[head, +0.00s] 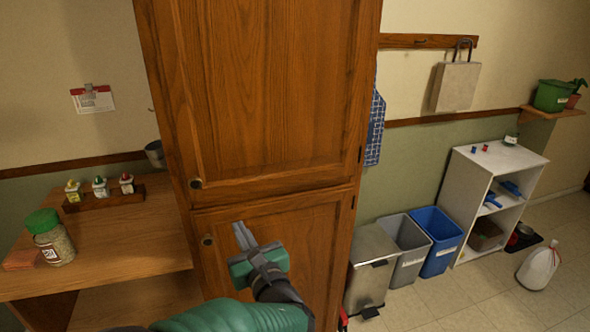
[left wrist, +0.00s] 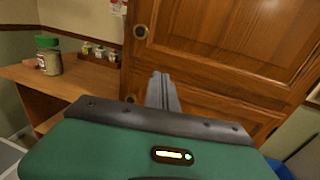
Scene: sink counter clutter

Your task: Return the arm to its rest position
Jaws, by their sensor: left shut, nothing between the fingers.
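My left gripper (head: 243,236) is in the lower middle of the head view, in front of the lower door of a tall wooden cabinet (head: 275,90). Its fingers are shut together with nothing between them. They point up toward the cabinet, just right of the lower door's round knob (head: 207,240). In the left wrist view the closed fingers (left wrist: 162,92) stand in front of the cabinet door (left wrist: 220,50). Both cabinet doors look closed. My right gripper does not show.
A wooden counter (head: 120,245) at left holds a green-lidded jar (head: 54,242) and a rack of small bottles (head: 105,200). Right of the cabinet stand a metal bin (head: 370,275), a grey bin (head: 408,255), a blue bin (head: 438,240) and a white shelf (head: 480,170).

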